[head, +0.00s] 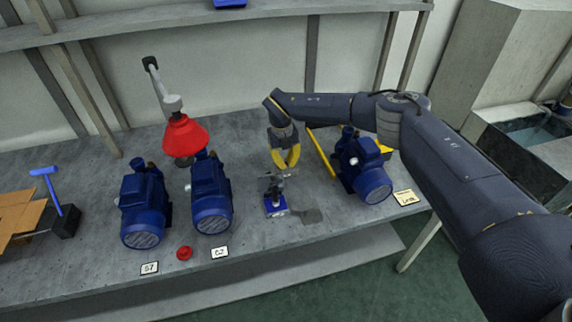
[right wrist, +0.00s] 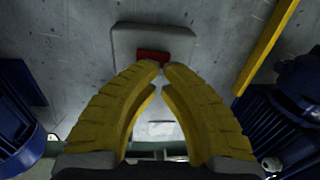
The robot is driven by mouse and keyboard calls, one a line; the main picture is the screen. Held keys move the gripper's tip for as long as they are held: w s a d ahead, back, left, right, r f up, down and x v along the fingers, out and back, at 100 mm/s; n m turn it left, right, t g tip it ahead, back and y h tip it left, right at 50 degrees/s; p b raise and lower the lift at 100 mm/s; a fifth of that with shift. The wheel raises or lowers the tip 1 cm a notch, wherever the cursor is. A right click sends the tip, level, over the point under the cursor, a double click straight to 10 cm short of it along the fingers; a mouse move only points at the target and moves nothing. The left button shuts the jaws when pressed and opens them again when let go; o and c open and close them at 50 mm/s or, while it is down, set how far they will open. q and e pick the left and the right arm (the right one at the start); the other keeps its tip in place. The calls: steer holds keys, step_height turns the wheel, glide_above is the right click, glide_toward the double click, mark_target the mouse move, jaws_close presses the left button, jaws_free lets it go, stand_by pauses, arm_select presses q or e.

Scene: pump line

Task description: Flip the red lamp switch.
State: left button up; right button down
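In the right wrist view, a small red rocker switch (right wrist: 150,57) sits on a pale grey plate (right wrist: 125,38). My right gripper (right wrist: 161,68) is in front of it, its yellow fingertips together at the switch's near edge and hiding part of it. I cannot tell whether they touch it. In the head view, my right gripper (head: 287,164) points down over the table, its fingers closed and empty, and I cannot make out the switch. A lamp with a red shade (head: 185,136) stands at the back of the table. My left gripper is not in view.
Blue pumps stand left (head: 144,205), centre-left (head: 211,195) and right (head: 362,165) on the grey table (head: 330,255). A red knob (head: 184,253) lies near the front edge.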

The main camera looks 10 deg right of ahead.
step_height(320, 180, up, 13)
steer(key=shift+a, duration=0.4)
steer(key=shift+f, duration=0.1)
stand_by(0.3)
